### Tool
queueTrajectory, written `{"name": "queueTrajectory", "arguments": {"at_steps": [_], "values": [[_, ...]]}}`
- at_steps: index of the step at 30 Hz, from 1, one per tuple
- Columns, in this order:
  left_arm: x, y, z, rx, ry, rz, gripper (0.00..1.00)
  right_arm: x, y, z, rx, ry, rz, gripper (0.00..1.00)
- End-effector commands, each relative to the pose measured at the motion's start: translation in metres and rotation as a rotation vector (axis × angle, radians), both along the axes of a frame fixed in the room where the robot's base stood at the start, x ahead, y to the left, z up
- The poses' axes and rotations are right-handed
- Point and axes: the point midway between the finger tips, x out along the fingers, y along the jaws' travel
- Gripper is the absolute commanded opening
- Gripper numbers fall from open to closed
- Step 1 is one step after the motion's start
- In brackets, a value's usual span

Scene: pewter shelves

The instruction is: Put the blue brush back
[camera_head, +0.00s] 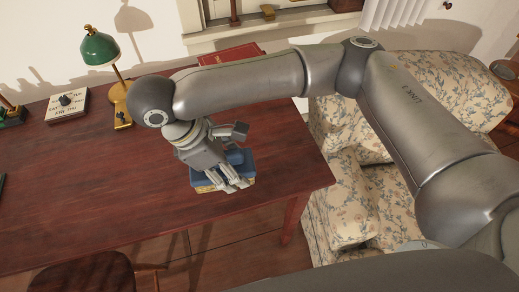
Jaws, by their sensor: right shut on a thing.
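My right arm reaches in from the right, across to the wooden desk (110,198). My right gripper (235,178) points down near the desk's right end and is shut on the blue brush (205,186). The brush shows as a blue block with a pale yellowish lower part, partly hidden by the fingers. I cannot tell whether it touches the desk or hangs just above it. My left gripper is not in view.
A green desk lamp (98,49) with a brass stand and a white block with lettering (68,104) stand at the back left. A red book (229,58) lies at the back. A floral armchair (345,215) stands right of the desk.

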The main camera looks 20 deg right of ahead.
Motion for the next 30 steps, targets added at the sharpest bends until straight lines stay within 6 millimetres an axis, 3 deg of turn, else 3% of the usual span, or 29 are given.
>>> {"name": "queueTrajectory", "arguments": {"at_steps": [5,13,17,21,30], "values": [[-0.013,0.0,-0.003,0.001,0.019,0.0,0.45,0.003,0.002,0.006,-0.001,0.002,0.104,0.18],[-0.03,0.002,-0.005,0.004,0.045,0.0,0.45,0.032,-0.048,-0.017,-0.003,0.004,0.103,0.18],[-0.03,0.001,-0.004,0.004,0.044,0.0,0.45,0.049,-0.076,-0.031,-0.003,0.002,0.103,0.18],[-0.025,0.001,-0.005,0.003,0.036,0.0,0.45,0.059,-0.093,-0.06,-0.001,0.005,0.106,0.18],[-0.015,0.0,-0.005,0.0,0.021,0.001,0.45,0.07,-0.11,-0.085,0.0,0.003,0.108,0.18]]}}
